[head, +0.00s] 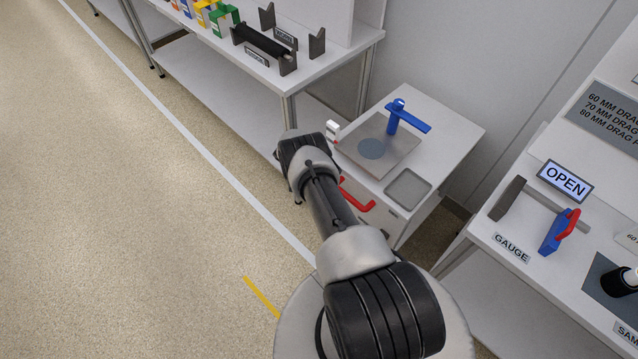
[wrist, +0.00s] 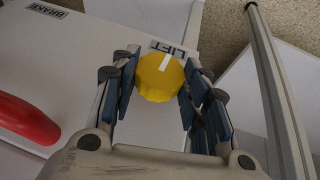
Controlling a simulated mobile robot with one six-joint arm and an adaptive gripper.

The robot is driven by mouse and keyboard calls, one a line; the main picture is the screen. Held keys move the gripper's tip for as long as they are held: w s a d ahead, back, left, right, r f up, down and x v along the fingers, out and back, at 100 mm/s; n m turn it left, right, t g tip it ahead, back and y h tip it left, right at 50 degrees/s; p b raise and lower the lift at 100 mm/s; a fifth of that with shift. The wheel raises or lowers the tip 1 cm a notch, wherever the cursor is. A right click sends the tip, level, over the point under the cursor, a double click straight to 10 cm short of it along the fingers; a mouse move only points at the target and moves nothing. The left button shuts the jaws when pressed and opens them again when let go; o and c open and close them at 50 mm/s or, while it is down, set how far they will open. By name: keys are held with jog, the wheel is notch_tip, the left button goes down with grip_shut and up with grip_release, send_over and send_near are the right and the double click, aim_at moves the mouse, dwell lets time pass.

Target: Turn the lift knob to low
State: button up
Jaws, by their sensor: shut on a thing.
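The lift knob (wrist: 159,83) is yellow with a fluted edge and a white pointer line. In the wrist view the line points up, tilted slightly right, toward the LIFT label (wrist: 172,47) on a pale panel. My gripper (wrist: 160,72) is around the knob, with blue-padded fingers on its left and right sides, shut on it. No low or high marks are readable. In the head view my arm hides the knob and the gripper fingers.
A red handle (wrist: 25,120) is on the panel left of my gripper; it shows in the head view (head: 357,195) on the white cabinet (head: 453,130). A BRAKE label (wrist: 44,9) is at upper left. A bench (head: 205,70) stands behind and another (head: 510,270) at right. Open floor (head: 110,200) lies left.

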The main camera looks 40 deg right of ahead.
jog(key=shift+w+g, duration=0.15)
jog(key=shift+g, duration=0.45)
jog(key=o, duration=1)
jog(key=shift+a, duration=0.1)
jog(key=shift+o, duration=0.2)
jog(key=shift+r, duration=0.1)
jog(key=v, duration=1.2)
